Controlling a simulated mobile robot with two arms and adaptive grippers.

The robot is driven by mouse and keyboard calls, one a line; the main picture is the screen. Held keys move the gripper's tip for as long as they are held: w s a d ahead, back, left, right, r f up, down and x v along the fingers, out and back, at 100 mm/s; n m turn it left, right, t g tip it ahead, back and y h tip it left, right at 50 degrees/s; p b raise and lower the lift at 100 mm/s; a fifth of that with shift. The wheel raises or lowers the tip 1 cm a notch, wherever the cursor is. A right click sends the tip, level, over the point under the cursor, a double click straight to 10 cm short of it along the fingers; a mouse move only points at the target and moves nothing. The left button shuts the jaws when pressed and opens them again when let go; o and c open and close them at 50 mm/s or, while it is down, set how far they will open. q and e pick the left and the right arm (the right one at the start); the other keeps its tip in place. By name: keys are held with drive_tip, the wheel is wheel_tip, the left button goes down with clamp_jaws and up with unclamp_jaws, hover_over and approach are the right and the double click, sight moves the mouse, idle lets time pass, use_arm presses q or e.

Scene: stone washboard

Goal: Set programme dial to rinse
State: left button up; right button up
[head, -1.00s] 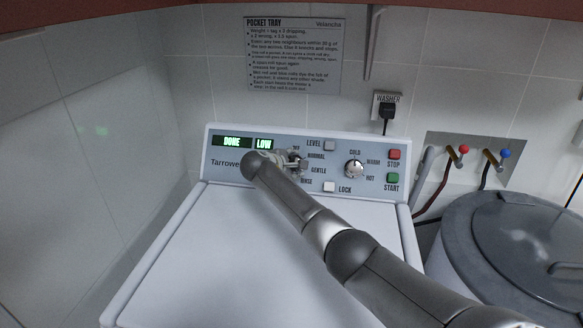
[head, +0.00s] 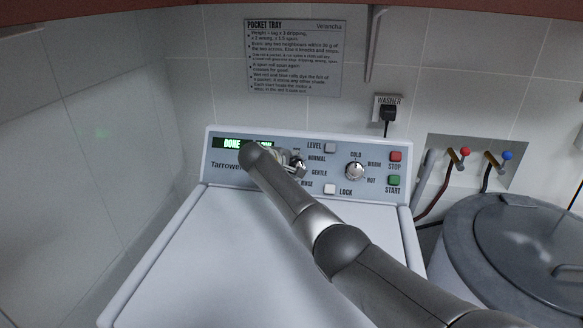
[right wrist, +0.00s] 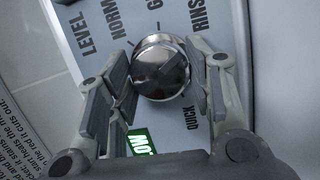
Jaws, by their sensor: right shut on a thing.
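The programme dial (right wrist: 160,68) is a round chrome knob on the washer's panel, seen in the right wrist view. The words NORMAL, RINSE and QUICK show around it, with one label partly cut off at the top. I cannot tell for sure which label its mark faces. My right gripper (head: 294,163) is at the dial, with one finger on each side, shut on it. In the head view the gripper and wrist hide most of the dial, with NORMAL, GENTLE and RINSE to its right. My left gripper is out of view.
The panel also has a temperature dial (head: 355,171), a LEVEL button (head: 330,147), a LOCK button (head: 330,188), a red STOP (head: 395,156) and a green START (head: 393,180). My forearm partly covers the lit display (head: 232,143). A grey lidded tub (head: 520,240) stands at the right.

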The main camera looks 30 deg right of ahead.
drive_tip(key=shift+f, duration=0.1)
drive_tip(key=o, duration=1)
drive_tip(key=v, duration=1.2)
